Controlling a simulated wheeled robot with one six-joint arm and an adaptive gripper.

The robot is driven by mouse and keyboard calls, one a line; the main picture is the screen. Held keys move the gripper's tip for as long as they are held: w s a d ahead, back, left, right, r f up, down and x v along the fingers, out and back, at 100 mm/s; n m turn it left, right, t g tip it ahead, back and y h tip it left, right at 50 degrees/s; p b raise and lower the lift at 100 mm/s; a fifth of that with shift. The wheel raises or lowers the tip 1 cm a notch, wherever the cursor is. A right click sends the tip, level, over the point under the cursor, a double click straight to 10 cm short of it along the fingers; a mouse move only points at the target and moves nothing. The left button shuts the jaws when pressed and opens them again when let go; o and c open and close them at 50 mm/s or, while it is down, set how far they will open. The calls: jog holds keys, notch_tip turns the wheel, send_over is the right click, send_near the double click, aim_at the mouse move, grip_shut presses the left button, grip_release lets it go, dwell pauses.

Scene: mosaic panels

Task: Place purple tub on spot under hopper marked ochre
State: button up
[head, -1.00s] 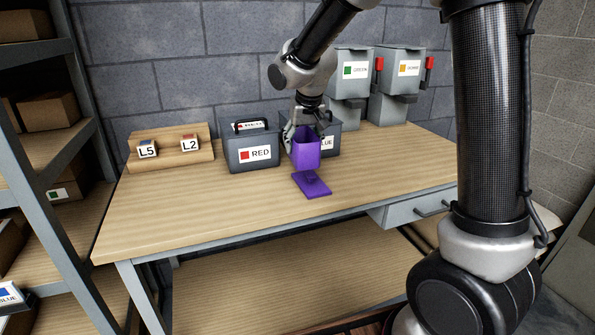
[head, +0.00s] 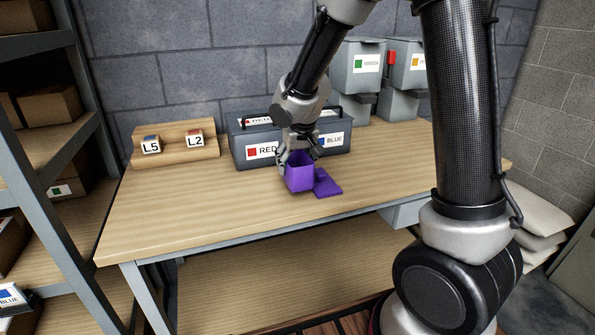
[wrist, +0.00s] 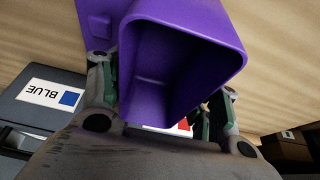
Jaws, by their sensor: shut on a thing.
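The purple tub (head: 299,176) is open-topped and empty, and my gripper (head: 297,158) is shut on it. In the wrist view the tub (wrist: 185,60) fills the upper middle, its mouth facing the camera, with a finger at each side. A flat purple lid (head: 327,183) lies on the table just right of the tub. I cannot tell whether the tub touches the table. The spot under that hopper is hidden.
Grey boxes marked RED (head: 252,142) and BLUE (head: 338,130) stand behind the tub. A wooden rack (head: 176,143) with L5 and L2 tags stands at the left. A shelf unit (head: 60,130) is left of the table. The table (head: 190,215) is clear at front left.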

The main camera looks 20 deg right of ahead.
jog(key=shift+f, duration=1.45)
jog(key=o, duration=1)
jog(key=shift+f, duration=0.1)
